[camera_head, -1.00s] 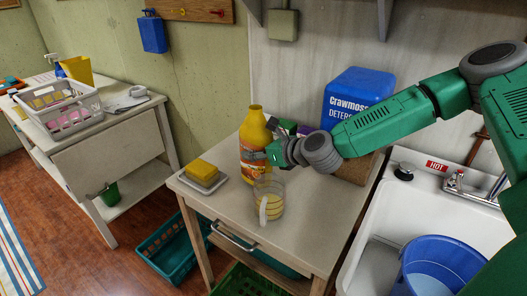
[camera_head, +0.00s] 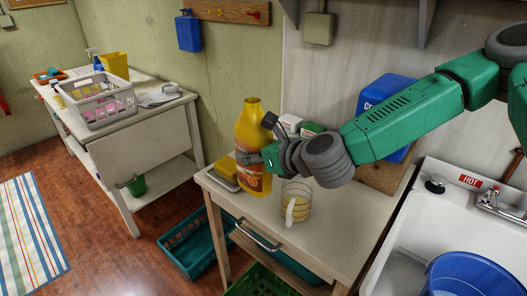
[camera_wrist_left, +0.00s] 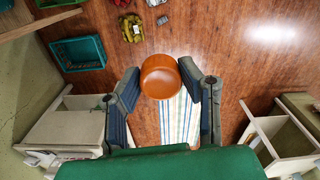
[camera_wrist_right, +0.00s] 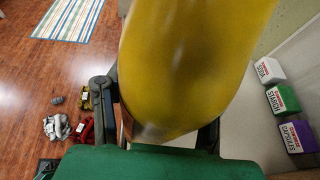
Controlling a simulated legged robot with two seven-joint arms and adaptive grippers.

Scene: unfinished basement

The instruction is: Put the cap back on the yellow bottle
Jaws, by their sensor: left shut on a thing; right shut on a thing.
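The yellow bottle (camera_head: 248,122) has an orange label and an uncapped neck. It stands upright in the head view, above the small table's left side. My right gripper (camera_head: 262,142) is shut on its side; the bottle fills much of the right wrist view (camera_wrist_right: 185,60). Whether its base touches the table is unclear. My left gripper (camera_wrist_left: 162,88) shows only in the left wrist view, its fingers on either side of an orange-brown round cap (camera_wrist_left: 160,76), and is shut on it. The floor lies far below the cap.
A clear cup (camera_head: 304,208) with yellow bands stands just right of the bottle. A yellow sponge (camera_head: 226,167) on a dish sits left of it. Small boxes (camera_head: 290,123) and a blue detergent container (camera_head: 376,92) stand behind. A sink (camera_head: 425,205) is at right.

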